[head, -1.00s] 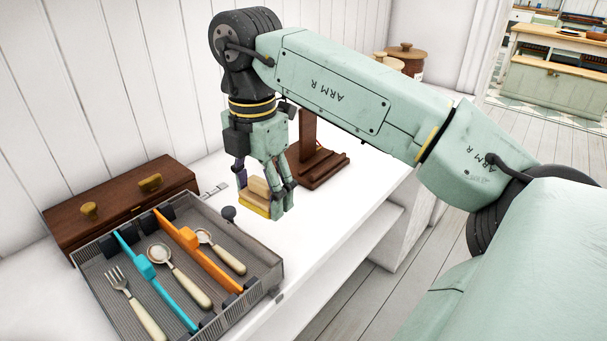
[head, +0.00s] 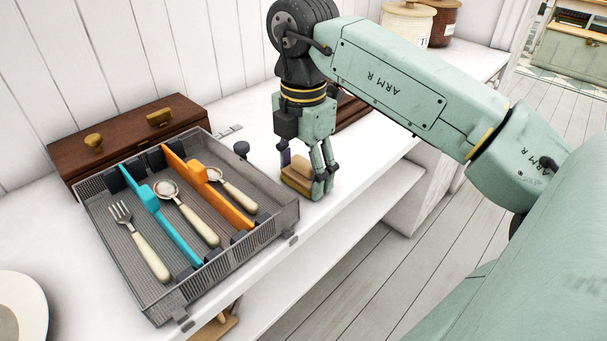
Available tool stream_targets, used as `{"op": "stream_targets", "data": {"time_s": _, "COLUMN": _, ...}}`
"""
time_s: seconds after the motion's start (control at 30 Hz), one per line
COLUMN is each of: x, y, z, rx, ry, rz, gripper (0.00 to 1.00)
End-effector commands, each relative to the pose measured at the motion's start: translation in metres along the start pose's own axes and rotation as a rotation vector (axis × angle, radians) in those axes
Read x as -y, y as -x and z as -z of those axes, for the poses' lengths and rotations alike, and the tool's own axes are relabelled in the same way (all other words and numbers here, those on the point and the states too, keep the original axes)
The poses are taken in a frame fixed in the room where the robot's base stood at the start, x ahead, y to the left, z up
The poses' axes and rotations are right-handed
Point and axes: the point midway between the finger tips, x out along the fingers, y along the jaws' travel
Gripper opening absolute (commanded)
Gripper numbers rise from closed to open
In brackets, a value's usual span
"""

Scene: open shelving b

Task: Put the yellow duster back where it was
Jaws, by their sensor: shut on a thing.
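The yellow duster (head: 297,186) is a small block with a pale wooden grip and a dull yellow base. My gripper (head: 304,172) points down and is shut on it, with fingers on either side of its grip. The duster is at the white counter (head: 345,195), just right of the cutlery tray's (head: 263,236) right end. I cannot tell whether its base touches the counter. The fingers hide part of the duster.
The grey mesh tray holds a fork (head: 141,243), spoons (head: 186,211), a turquoise divider (head: 165,226) and an orange divider (head: 222,200). A brown wooden box (head: 75,157) stands behind it. A dark wooden stand (head: 352,110) is behind my gripper. A plate (head: 35,306) lies front left.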

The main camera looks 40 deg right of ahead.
Motion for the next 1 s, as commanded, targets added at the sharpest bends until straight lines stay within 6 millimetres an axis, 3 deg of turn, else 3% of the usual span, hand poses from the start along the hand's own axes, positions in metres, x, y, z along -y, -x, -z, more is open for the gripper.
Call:
{"op": "stream_targets", "data": {"time_s": 0.3, "x": 0.0, "y": -0.0031, "z": -0.0001, "rx": 0.001, "ry": -0.001, "rz": 0.0, "gripper": 0.4}}
{"op": "stream_targets", "data": {"time_s": 0.33, "x": 0.0, "y": -0.0018, "z": -0.0002, "rx": 0.001, "ry": -0.001, "rz": 0.0, "gripper": 0.63}}
{"op": "stream_targets", "data": {"time_s": 0.6, "x": 0.0, "y": -0.0012, "z": -0.0001, "rx": 0.001, "ry": -0.001, "rz": 0.0, "gripper": 0.81}}
{"op": "stream_targets", "data": {"time_s": 1.0, "x": -0.0001, "y": 0.0017, "z": -0.0001, "rx": 0.001, "ry": 0.0, "rz": 0.0, "gripper": 0.82}}
